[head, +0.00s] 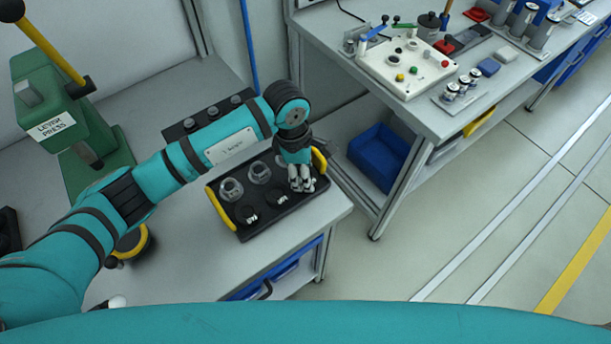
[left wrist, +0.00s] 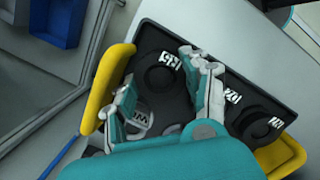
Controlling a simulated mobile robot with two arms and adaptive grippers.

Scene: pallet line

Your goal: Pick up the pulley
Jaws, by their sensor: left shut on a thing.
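The black tray (head: 243,231) with yellow handles lies on the bench and holds two rows of round parts. My left gripper (head: 301,181) points down at the front right of the tray. In the left wrist view its fingers (left wrist: 160,72) stand on either side of a dark round part, which I take to be the pulley (left wrist: 158,80). The gripper is shut on it, and it sits low at the tray; whether it is clear of the tray I cannot tell. In the head view the fingers hide it. My right gripper is not in view.
Grey metal parts (head: 231,190) stand in the tray's back row, and another dark part (head: 248,214) sits in front. A green lever press (head: 72,115) stands left. A second bench with a control box (head: 408,69) and a blue bin (head: 379,157) are right.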

